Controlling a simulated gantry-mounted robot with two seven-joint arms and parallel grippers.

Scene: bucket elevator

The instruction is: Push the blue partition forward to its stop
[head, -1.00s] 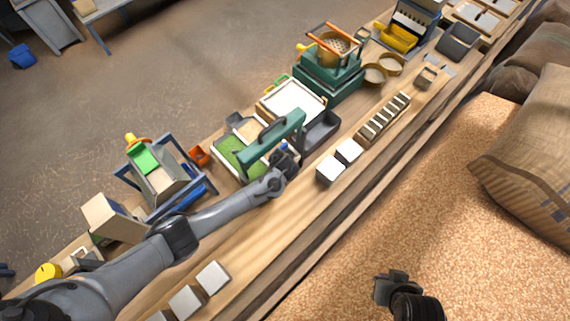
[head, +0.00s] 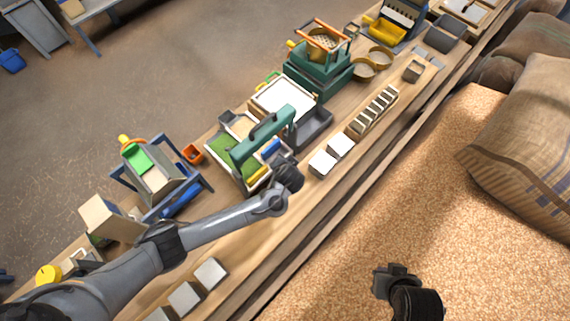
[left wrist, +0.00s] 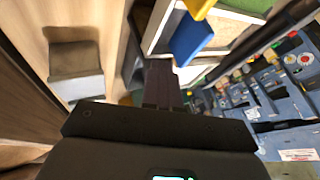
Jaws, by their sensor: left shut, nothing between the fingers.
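The blue partition (head: 271,147) stands in the tray with green and pale compartments (head: 230,160), under the green arched handle (head: 262,132). It also shows in the left wrist view (left wrist: 190,40), just ahead of my fingers. My left gripper (head: 279,163) is at the near right edge of this tray, shut and empty. In the left wrist view its dark fingertips (left wrist: 161,70) are close to the blue partition's lower end; I cannot tell whether they touch. A yellow piece (head: 257,174) lies beside it in the tray. My right gripper (head: 392,276) hangs over the grain; its jaws are unclear.
A dark bin (head: 314,127) adjoins the tray. A blue-framed device (head: 160,176) stands to the left. The bench front between the blocks is clear.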

